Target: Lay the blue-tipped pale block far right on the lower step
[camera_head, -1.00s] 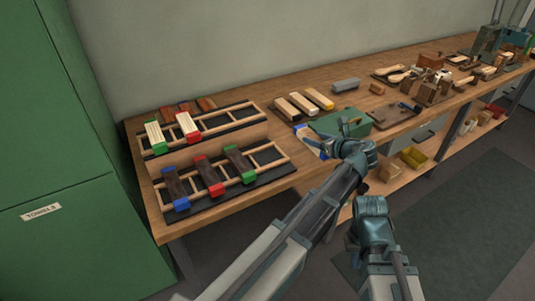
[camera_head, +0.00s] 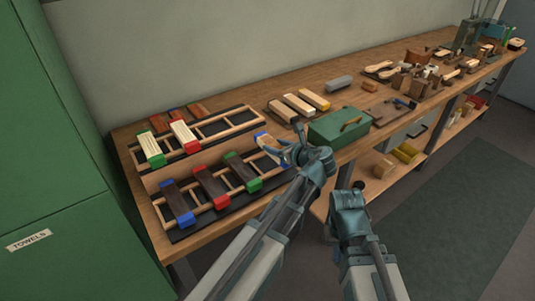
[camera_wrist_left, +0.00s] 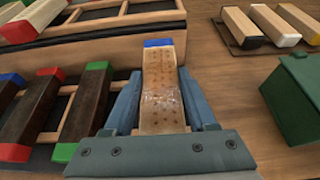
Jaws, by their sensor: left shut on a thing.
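The blue-tipped pale block (camera_head: 271,146) is in the jaws of my left gripper (camera_head: 284,153), near the right end of the lower step (camera_head: 268,183). In the left wrist view the block (camera_wrist_left: 162,85) lies lengthwise between both fingers, its blue end (camera_wrist_left: 158,43) pointing away. Whether it touches the rails cannot be told. Three dark blocks lie across the lower step, tipped blue (camera_head: 177,202), red (camera_head: 210,188) and green (camera_head: 241,171). The step's right end is partly hidden by my left arm. My right gripper (camera_head: 350,190) is off the bench front; its jaws are unclear.
The upper step (camera_head: 228,124) behind carries pale blocks tipped green (camera_head: 151,149) and red (camera_head: 183,136). A green toolbox (camera_head: 335,128) stands close right of my left gripper. Behind it lie several pale blocks (camera_head: 298,104) on a dark tray. A green cabinet (camera_head: 50,150) stands at left.

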